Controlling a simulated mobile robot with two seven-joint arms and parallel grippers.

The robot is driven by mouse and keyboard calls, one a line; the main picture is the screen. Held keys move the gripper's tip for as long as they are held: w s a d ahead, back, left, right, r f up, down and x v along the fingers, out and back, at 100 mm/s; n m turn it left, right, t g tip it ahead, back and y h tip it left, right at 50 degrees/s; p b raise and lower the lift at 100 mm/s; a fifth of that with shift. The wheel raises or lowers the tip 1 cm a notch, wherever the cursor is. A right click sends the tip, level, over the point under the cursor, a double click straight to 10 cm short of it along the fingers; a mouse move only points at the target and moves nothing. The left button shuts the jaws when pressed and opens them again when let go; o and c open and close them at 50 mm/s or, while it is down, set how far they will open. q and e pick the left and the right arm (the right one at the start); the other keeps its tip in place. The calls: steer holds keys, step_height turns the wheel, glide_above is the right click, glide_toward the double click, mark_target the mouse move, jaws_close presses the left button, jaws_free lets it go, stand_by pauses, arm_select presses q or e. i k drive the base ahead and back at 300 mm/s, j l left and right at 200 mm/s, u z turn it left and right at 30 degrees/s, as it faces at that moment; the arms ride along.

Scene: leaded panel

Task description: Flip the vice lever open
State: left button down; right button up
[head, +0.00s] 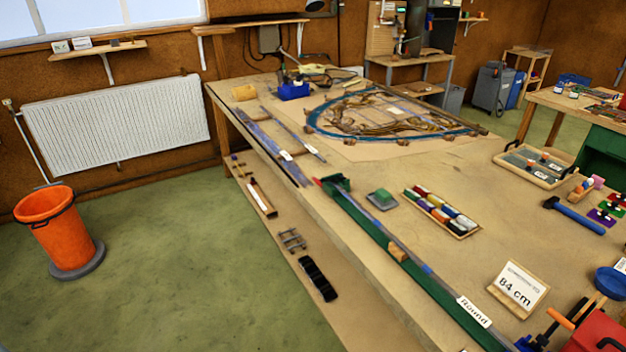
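A small green vice-like block (336,184) with a red tip (318,182), perhaps its lever, sits at the far end of a long green channel (378,236) on the bench. It is too small to tell whether the lever is open or shut. A grey strip (400,245) runs along the channel towards a "Round" label (473,312). At the bottom right, a red device (600,333) with an orange handle (560,319) is cut off by the frame edge. I cannot tell which of these is the vice. Neither gripper is in view.
An orange bucket (55,222) stands on the green floor, which is mostly clear at left.

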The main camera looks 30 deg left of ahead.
mark_target(342, 177)
steer(key=i+j, duration=0.15)
steer(key=j, duration=0.25)
steer(key=i+j+z, duration=0.15)
steer(key=j, duration=0.25)
steer(key=i+j, duration=0.1)
steer(key=j, duration=0.3)
steer(key=i+j+z, duration=0.15)
steer(key=j, duration=0.3)
steer(key=i+l, duration=0.3)
steer(key=i, duration=0.1)
